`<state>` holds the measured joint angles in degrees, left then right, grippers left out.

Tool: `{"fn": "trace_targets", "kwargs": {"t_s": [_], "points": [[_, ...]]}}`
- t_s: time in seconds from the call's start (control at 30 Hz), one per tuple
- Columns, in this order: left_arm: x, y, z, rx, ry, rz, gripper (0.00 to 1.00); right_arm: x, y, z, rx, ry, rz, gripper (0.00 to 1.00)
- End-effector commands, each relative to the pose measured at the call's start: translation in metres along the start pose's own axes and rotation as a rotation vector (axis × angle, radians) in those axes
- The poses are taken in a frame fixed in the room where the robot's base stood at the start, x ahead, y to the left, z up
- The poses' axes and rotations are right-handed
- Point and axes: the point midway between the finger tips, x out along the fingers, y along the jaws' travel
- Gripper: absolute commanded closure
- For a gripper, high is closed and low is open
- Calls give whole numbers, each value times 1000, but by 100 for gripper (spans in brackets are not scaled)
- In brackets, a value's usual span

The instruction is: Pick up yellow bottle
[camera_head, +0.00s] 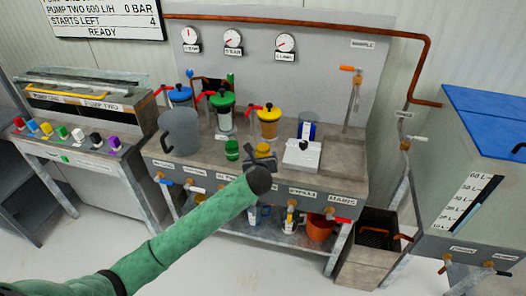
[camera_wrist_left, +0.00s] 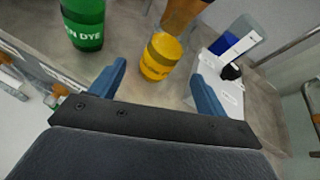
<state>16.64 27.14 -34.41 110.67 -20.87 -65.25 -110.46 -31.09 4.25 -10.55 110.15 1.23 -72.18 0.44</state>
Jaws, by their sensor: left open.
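The yellow bottle (camera_wrist_left: 160,57) stands upright on the bench, between and just beyond the fingers of my left gripper (camera_wrist_left: 158,88) in the left wrist view. The fingers are open and apart, with nothing held between them. In the head view the top of the yellow bottle (camera_head: 263,149) shows just behind my left gripper (camera_head: 261,164), which hides its lower part. My right gripper is not in view.
A green dye bottle (camera_head: 232,150) stands just left of the yellow one. A white box with a black knob (camera_head: 302,154) sits to the right. A grey jug (camera_head: 180,132) and lidded pump vessels (camera_head: 269,122) stand on the bench (camera_head: 215,172).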

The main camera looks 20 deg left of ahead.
Motion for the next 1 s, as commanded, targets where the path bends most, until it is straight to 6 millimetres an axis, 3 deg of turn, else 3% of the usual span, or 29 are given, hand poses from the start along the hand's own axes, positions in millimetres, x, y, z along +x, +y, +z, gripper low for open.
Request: {"fn": "trace_targets", "kwargs": {"t_s": [0.2,0.37,0.67,1.0], "points": [[0,-3,1,196,-6,-15,24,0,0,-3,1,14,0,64],[6,-3,2,227,-6,-14,24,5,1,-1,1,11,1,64],[29,-3,2,226,-5,-13,24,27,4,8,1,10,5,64],[58,-3,3,225,-4,-13,24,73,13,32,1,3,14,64]]}}
